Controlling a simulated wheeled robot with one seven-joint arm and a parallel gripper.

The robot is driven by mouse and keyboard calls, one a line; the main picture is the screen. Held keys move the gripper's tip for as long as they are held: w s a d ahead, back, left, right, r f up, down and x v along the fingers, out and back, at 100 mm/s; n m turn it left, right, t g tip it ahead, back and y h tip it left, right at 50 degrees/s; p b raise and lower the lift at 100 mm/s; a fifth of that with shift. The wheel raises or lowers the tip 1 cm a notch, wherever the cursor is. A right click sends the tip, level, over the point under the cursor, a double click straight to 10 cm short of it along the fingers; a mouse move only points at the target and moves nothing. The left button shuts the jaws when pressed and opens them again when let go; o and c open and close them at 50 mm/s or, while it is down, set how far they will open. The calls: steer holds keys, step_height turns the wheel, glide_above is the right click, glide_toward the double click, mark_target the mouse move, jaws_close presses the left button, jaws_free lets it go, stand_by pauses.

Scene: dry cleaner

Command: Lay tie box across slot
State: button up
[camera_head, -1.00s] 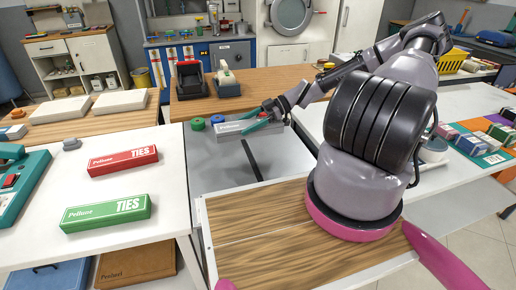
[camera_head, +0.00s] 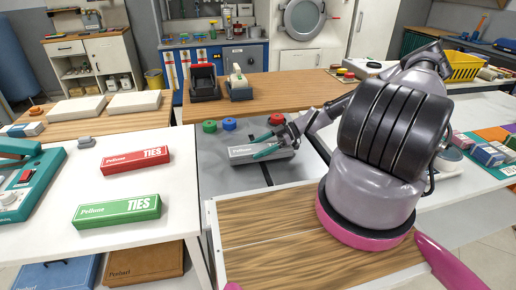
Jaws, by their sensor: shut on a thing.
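My gripper (camera_head: 265,146) is shut on a grey tie box (camera_head: 243,154) with white lettering. The box lies roughly level, lengthwise left to right, over the grey surface (camera_head: 216,181) between the white table and my base. A dark slot shows at that surface just below the box; its full outline is partly hidden by the box and my arm. I cannot tell whether the box touches the surface. A red tie box (camera_head: 135,159) and a green tie box (camera_head: 118,211) lie on the white table at left.
The white table (camera_head: 80,182) also carries a teal machine (camera_head: 30,180) and a small grey object. Green, blue and red round pieces stand just behind the held box. A wooden counter (camera_head: 290,92) with two dark holders lies beyond. Colored boxes crowd the right table.

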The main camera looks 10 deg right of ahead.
steer(key=shift+f, duration=0.45)
steer(key=o, duration=1.2)
steer(key=shift+o, duration=0.2)
steer(key=shift+r, duration=0.2)
steer(key=v, duration=1.2)
steer(key=shift+r, duration=0.4)
steer(key=shift+s+d+r+g+h, duration=0.1)
steer(key=shift+s+r+g+h, duration=0.15)
steer(key=shift+g+h, duration=0.05)
steer(key=s+r+m+h, duration=0.3)
steer(key=r+m+h, duration=0.2)
steer(key=r, duration=0.6)
steer(key=s+r+m+h, duration=0.2)
steer(key=r+m+h, duration=0.35)
steer(key=r, duration=0.45)
steer(key=s+a+r+m+t, duration=0.2)
steer(key=s+r+m+t, duration=0.2)
steer(key=r, duration=0.6)
steer(key=s+a+r+m+t, duration=0.3)
steer(key=s+r+m, duration=0.4)
steer(key=s+r, duration=0.3)
steer(key=shift+s+a+r+m+t, duration=0.2)
steer(key=shift+s+r+m+t, duration=0.2)
steer(key=shift+r, duration=0.25)
